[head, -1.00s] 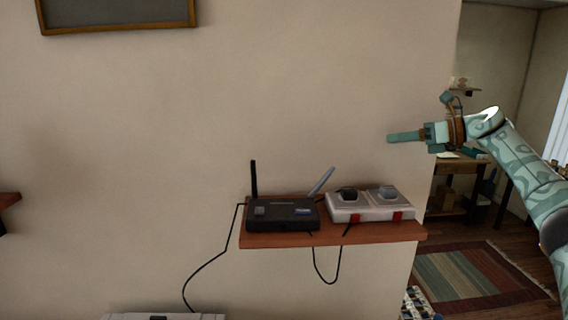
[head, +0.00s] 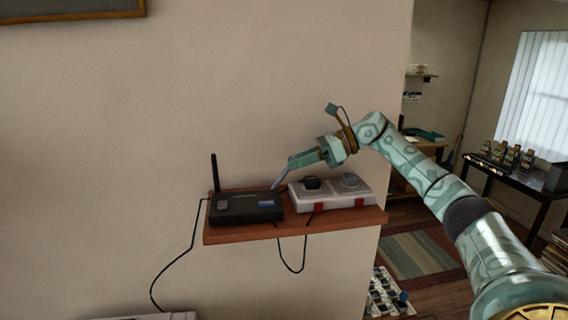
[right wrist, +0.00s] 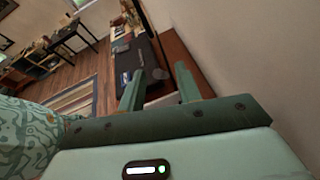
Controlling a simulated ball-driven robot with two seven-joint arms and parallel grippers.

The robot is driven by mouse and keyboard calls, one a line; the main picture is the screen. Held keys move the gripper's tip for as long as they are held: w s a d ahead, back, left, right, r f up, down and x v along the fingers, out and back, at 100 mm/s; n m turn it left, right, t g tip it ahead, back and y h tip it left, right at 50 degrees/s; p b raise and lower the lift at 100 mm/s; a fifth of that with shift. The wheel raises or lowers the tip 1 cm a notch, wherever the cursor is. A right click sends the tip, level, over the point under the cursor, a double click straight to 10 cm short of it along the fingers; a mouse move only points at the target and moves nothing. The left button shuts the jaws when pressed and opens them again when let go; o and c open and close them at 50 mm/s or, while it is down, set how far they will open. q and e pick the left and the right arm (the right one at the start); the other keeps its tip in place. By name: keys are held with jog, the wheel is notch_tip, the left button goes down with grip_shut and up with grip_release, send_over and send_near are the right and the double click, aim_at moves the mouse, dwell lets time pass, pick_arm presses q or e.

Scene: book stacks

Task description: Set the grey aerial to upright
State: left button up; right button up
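The black router (head: 246,207) sits on a wooden wall shelf. Its black aerial (head: 215,173) stands upright at the left. The grey aerial (head: 278,180) leans to the right from the router's right side, its upper end partly hidden behind my right gripper (head: 291,163). In the right wrist view my right gripper (right wrist: 160,88) is open, its two fingers apart, with the grey aerial (right wrist: 160,74) showing small and pale beyond the gap. I cannot tell whether the fingers touch it. My left gripper is not in view.
A white box (head: 335,192) with dark and grey plugs stands right of the router on the shelf (head: 225,236). Black cables hang below the shelf. A rug (head: 420,254) and furniture lie in the room at right.

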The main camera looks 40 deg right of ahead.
aim_at(284, 174)
jog(key=x, duration=0.3)
jog(key=shift+r+p, duration=0.1)
jog(key=shift+p, duration=0.25)
jog(key=shift+w+a+f, duration=0.3)
jog(key=shift+a+f, duration=0.05)
